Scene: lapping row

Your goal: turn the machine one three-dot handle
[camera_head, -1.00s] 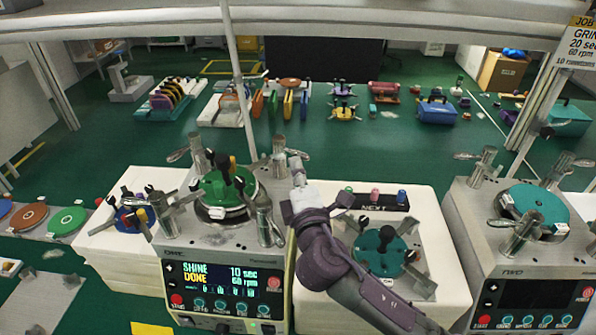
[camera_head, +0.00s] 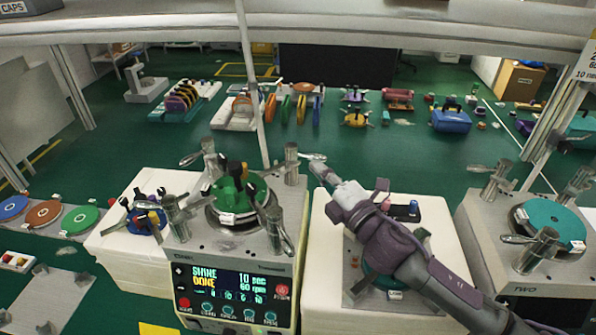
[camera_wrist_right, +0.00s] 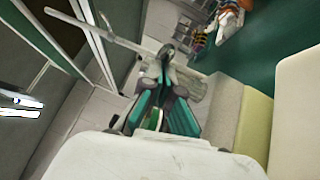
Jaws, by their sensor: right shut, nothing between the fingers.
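Machine one (camera_head: 240,245) is the grey unit whose screen reads SHINE DONE, 10 sec, 60 rpm. A green plate (camera_head: 222,215) sits on its top, ringed by several metal posts with lever handles. The back-right post (camera_head: 291,165) has a lever (camera_head: 312,157) pointing right. I cannot read dots on any handle. My right gripper (camera_head: 318,168) is shut and empty, beside this lever's outer end; contact is unclear. In the right wrist view the shut fingers (camera_wrist_right: 163,108) show in front of a metal post (camera_wrist_right: 192,84) and a long lever (camera_wrist_right: 105,28). My left gripper is not in view.
Machine two (camera_head: 480,210) stands at the right with a teal plate. A white block (camera_head: 325,285) between the machines lies under my right arm, with a teal fixture (camera_head: 380,262) partly hidden. A thin upright pole (camera_head: 252,90) rises behind machine one.

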